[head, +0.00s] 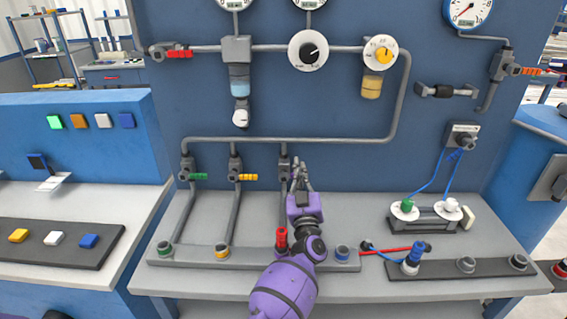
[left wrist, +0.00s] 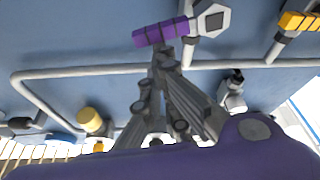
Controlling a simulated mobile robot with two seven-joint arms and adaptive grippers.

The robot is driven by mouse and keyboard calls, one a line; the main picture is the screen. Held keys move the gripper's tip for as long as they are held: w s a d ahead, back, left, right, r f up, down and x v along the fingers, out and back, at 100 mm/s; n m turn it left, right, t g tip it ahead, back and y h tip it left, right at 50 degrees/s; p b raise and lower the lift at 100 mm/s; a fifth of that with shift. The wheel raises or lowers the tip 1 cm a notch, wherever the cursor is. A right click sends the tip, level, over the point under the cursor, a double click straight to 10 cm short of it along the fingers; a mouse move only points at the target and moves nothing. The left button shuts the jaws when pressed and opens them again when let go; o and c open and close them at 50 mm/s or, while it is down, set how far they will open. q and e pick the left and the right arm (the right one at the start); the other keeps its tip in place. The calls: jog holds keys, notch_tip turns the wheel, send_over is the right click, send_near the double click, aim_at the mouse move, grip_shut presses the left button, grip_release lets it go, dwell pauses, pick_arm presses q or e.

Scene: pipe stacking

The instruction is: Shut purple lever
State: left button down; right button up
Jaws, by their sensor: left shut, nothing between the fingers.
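The purple lever (left wrist: 160,33) shows in the left wrist view. It sticks out sideways from its grey valve (left wrist: 212,20), roughly across the upright pipe. In the head view the lever is hidden behind my left gripper (head: 299,168), which stands in front of the third branch pipe. My left gripper, also in the left wrist view (left wrist: 162,65), is shut and empty. Its fingertips overlap the lever's lower edge in that view; I cannot tell whether they touch it. My right gripper is not in view.
Left of my gripper are the yellow lever (head: 247,178) and the green lever (head: 197,176) on neighbouring branch pipes. A horizontal pipe (head: 240,140) runs above. Coloured sockets line the grey strip (head: 190,257) below. A blue-handled plug (head: 413,256) stands to the right.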

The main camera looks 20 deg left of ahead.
pick_arm(q)
jog(key=m, duration=0.1)
jog(key=d+f+m+h, duration=0.1)
jog(key=m, duration=0.1)
jog(key=shift+w+f+t, duration=0.15)
jog(key=shift+t, duration=0.15)
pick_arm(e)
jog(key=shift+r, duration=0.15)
pick_arm(q)
jog(key=shift+m+h, duration=0.3)
jog(key=shift+h, duration=0.1)
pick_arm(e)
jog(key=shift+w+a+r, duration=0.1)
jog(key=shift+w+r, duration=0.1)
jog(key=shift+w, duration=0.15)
pick_arm(q)
notch_tip(320, 180, up, 10)
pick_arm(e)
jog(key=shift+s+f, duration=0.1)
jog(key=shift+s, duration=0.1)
